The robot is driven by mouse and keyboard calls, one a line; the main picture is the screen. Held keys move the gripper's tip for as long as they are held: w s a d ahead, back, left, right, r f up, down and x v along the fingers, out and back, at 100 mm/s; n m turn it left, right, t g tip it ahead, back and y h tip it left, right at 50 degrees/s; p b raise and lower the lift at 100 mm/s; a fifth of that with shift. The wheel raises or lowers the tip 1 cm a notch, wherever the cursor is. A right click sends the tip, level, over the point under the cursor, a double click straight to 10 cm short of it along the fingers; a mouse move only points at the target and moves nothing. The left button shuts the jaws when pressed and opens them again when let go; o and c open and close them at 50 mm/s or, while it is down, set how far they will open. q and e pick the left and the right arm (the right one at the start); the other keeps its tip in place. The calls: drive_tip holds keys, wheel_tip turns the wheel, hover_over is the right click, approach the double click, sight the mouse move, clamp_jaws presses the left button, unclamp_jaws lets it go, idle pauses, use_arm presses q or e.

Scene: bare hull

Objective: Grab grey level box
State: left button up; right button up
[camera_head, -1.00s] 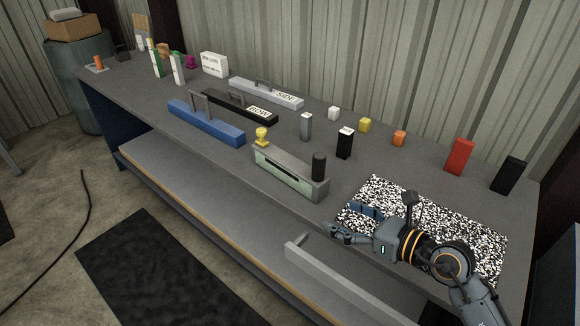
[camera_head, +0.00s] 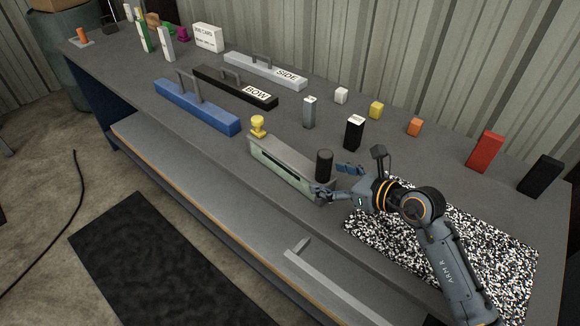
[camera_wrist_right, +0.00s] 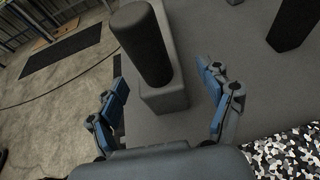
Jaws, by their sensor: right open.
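The grey level box (camera_head: 283,173) is a long grey-green box with a dark slot in its front side, lying along the bench's front edge. A yellow knob (camera_head: 258,126) stands at its left end and a black cylinder (camera_head: 324,163) at its right end. My right gripper (camera_head: 333,180) is open at that right end. In the right wrist view, the open fingers (camera_wrist_right: 163,78) stand either side of the box end (camera_wrist_right: 163,98) and black cylinder (camera_wrist_right: 142,45), with visible gaps. The far part of the box is hidden there. My left gripper is not in view.
A speckled mat (camera_head: 480,245) lies under my right arm. A black block (camera_head: 354,133) and grey block (camera_head: 309,112) stand behind the box. Blue (camera_head: 197,107), black (camera_head: 235,88) and light grey (camera_head: 265,70) handled bars lie further left. A grey bar (camera_head: 335,290) is below the bench edge.

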sight(308, 173)
drive_tip(key=shift+x, duration=0.8)
drive_tip(key=shift+w+a+f, duration=0.1)
drive_tip(key=shift+w+f, duration=0.15)
drive_tip(key=shift+w+a+f+b, duration=0.25)
drive_tip(key=shift+a+f+b, duration=0.15)
drive_tip(key=shift+a+b, duration=0.15)
drive_tip(key=shift+w+a+f+b, duration=0.25)
drive_tip(key=shift+a+f+b, duration=0.2)
drive_tip(key=shift+b, duration=0.2)
drive_tip(key=shift+b+x, duration=0.55)
drive_tip(key=shift+x, duration=0.55)
drive_tip(key=shift+w+a, duration=0.2)
drive_tip(key=shift+r, duration=0.1)
drive_tip(key=shift+c, duration=0.7)
drive_tip(key=c, duration=1.5)
drive_tip(key=shift+r, duration=0.15)
clamp_jaws()
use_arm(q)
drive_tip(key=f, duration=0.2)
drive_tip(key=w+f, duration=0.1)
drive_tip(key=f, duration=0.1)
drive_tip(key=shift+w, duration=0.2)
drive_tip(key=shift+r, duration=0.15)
use_arm(e)
drive_tip(key=shift+r, duration=0.1)
